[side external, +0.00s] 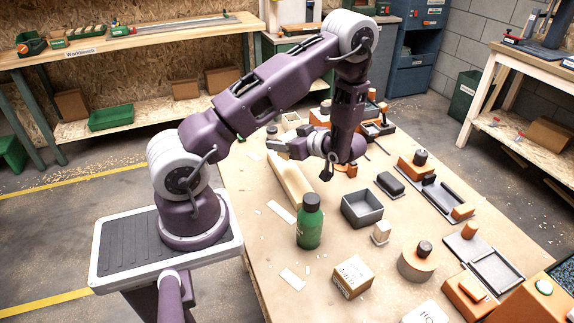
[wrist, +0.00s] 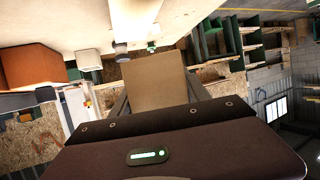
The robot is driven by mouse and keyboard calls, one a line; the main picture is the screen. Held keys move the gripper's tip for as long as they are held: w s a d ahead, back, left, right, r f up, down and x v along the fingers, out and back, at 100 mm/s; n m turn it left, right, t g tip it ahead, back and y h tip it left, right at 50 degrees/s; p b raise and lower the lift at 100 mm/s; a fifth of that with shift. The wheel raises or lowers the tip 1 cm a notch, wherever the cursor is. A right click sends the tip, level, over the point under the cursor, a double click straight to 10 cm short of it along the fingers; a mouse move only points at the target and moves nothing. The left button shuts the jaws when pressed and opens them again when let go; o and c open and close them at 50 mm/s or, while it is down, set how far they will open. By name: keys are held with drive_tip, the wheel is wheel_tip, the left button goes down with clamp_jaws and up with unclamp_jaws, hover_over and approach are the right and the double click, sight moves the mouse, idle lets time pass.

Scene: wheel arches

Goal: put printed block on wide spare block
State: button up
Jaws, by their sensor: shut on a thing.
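My gripper (side external: 284,146) is level above the far part of the table, its fingers pointing left. In the wrist view my gripper (wrist: 158,98) is shut on a plain tan block (wrist: 156,80); no print shows on the face toward the camera. In the side view the held block is too small to make out clearly. A pale wooden block with dark print (side external: 353,277) stands at the near part of the table. A small upright pale block (side external: 381,232) stands further back. I cannot tell which block is the wide spare one.
A green bottle (side external: 310,222) stands near the left table edge, beside a long pale beam (side external: 290,178). A grey open bin (side external: 362,208) is right of it. A round wooden piece with a dark knob (side external: 416,262) and several planes and tools fill the right side.

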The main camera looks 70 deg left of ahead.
sight(284, 167)
wheel_tip(284, 167, down, 6)
drive_tip(key=shift+f, duration=0.1)
drive_tip(key=shift+f, duration=0.1)
drive_tip(key=o, duration=1.4)
